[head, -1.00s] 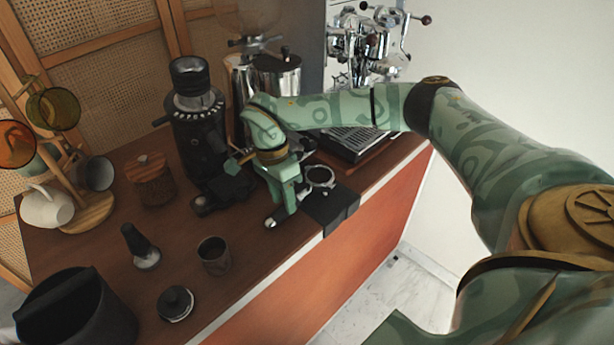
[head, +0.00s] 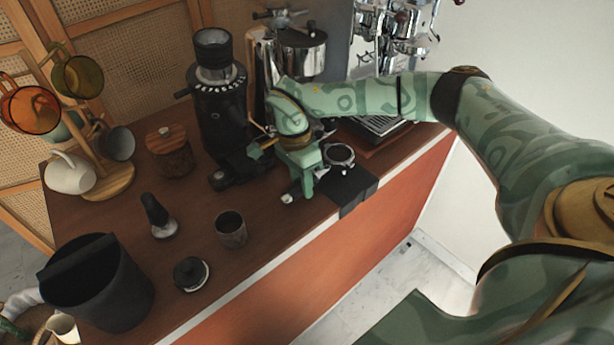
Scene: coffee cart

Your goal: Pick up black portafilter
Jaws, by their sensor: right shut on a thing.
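The black portafilter (head: 338,153) is at the counter's front edge, with its round metal basket ring beside a black mat. Its handle runs toward the lower left, and a silver end cap shows past my fingers. My right gripper (head: 298,184), pale green, reaches down from above and is shut on the handle. The fingers and wrist hide most of the handle. I cannot tell whether the portafilter is touching the counter or mat. My left gripper is not in view.
A black grinder (head: 218,105) stands just left of my right gripper, and the espresso machine (head: 395,35) is behind. A metal cup (head: 231,229), a tamper (head: 158,216) and a black knock box (head: 97,283) are to the left. The black mat (head: 346,187) hangs over the front edge.

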